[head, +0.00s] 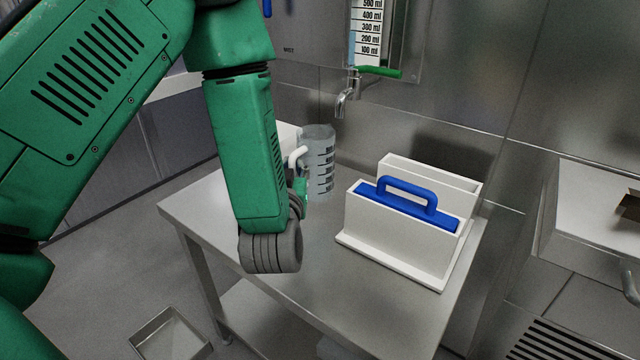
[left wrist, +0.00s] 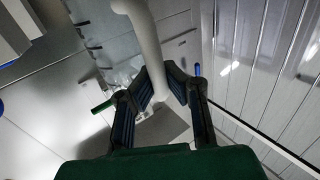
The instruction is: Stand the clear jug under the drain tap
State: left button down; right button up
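The clear jug (head: 321,158) has dark graduation marks and a white handle (head: 297,154). It is upright over the steel table, just left of and below the metal drain tap (head: 344,101); I cannot tell whether its base touches the table. My left gripper (head: 304,184) is at the jug's handle side, partly hidden by my arm. In the left wrist view, the two fingers (left wrist: 160,82) close in on both sides of the white handle (left wrist: 148,38), with the clear jug wall (left wrist: 106,38) beside it. My right gripper is out of view.
A white caddy (head: 393,241) with a blue-handled item (head: 405,194) stands right of the jug on the steel table (head: 196,207). A level gauge with a green lever (head: 379,72) is on the wall unit above the tap. A tray (head: 170,335) is on the floor.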

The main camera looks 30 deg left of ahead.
aim_at(318, 150)
pick_arm(q)
jog(key=w, duration=0.8)
jog(key=shift+d+b, duration=0.35)
jog(key=shift+d, duration=0.05)
notch_tip(318, 150, down, 2)
jog(key=shift+w+f+b, duration=0.15)
jog(key=shift+f+b, duration=0.05)
jog(key=shift+b, duration=0.2)
notch_tip(318, 150, down, 4)
jog(key=shift+f+b, duration=0.15)
jog(key=shift+b, duration=0.55)
jog(key=shift+w+f, duration=0.2)
jog(key=shift+f, duration=0.1)
jog(key=shift+r, duration=0.15)
jog(key=c, duration=1.7)
grip_release()
jog(key=shift+s, duration=0.1)
jog(key=p+v, duration=0.1)
jog(key=v, duration=1.1)
